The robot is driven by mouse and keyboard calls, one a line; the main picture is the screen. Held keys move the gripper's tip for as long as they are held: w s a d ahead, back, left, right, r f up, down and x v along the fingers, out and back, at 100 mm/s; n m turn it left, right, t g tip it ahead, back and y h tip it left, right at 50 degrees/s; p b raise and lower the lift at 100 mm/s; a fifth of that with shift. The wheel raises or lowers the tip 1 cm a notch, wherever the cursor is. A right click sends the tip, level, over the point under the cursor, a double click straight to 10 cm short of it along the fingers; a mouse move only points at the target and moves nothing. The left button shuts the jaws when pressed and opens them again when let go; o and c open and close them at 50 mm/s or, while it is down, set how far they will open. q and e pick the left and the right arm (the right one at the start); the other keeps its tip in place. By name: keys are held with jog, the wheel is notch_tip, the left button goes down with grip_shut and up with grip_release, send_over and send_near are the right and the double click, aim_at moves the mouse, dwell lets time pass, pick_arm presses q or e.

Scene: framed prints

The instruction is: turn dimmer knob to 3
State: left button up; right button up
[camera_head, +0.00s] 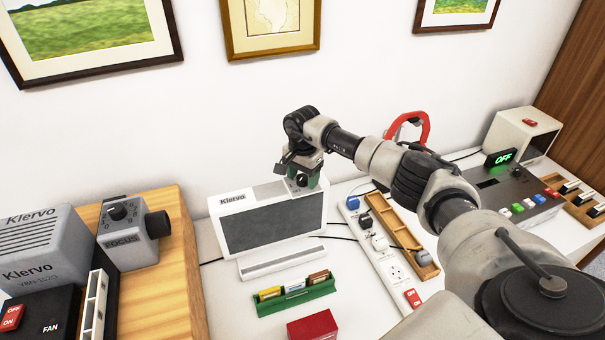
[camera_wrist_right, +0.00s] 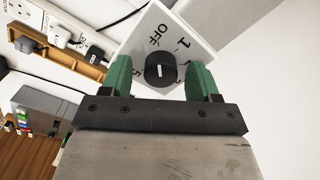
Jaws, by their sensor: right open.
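The dimmer knob (camera_wrist_right: 160,69) is round and black with a short white mark. It sits on a tilted white plate (camera_wrist_right: 190,22) printed with OFF, 1 and a partly hidden 5. My right gripper (camera_wrist_right: 160,78) is open, with one green finger on each side of the knob. I cannot tell whether the fingers touch it, and they hide part of the dial. In the head view my right gripper (camera_head: 303,178) is at the upper right corner of the white Klervo box (camera_head: 226,212), and the dark knob (camera_head: 302,180) shows between its fingers. My left gripper is not in view.
A grey FOCUS box (camera_head: 122,243) with its own knob stands on a wooden block at left. A green rack (camera_head: 296,294) and red box (camera_head: 313,326) lie in front. A power strip (camera_head: 384,258) with plugs and a wooden tray (camera_head: 405,235) are at right.

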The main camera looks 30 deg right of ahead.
jog(key=shift+c, duration=1.1)
jog(key=c, duration=0.7)
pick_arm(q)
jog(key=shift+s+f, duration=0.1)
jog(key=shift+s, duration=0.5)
